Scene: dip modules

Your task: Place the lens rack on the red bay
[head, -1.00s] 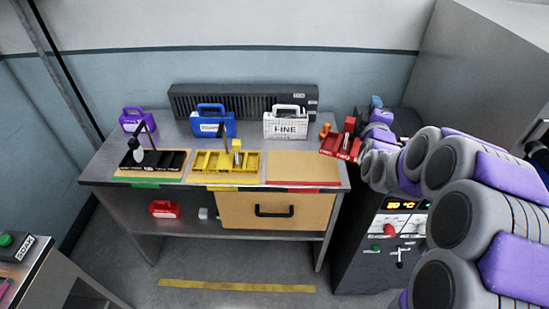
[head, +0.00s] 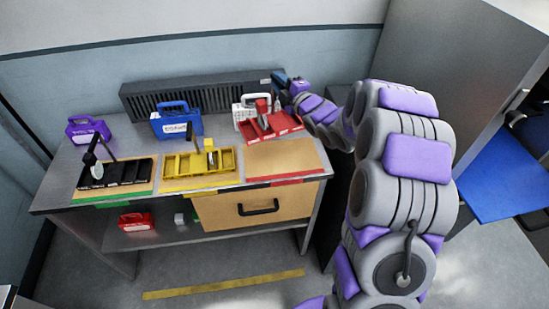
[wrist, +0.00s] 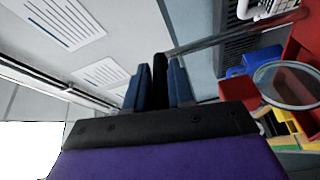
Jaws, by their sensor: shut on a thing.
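The red lens rack (head: 286,123) is a compartmented tray in the head view, seemingly above the bench at the back right, partly covering a white case. In the wrist view its red body (wrist: 303,45) and a round clear lens (wrist: 292,86) show at the right. My gripper (head: 281,78) is behind and above the rack; in the wrist view its blue fingers (wrist: 162,85) are shut on a dark handle joined to a metal rod. The red bay is a bare tan pad (head: 283,158) with a red front strip, in front of the rack.
A yellow rack (head: 200,171) and a black rack (head: 115,182) stand on pads to the left. Purple (head: 88,130), blue (head: 176,122) and white (head: 241,110) cases stand behind, before a dark grille (head: 200,95). The red bay's pad looks clear.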

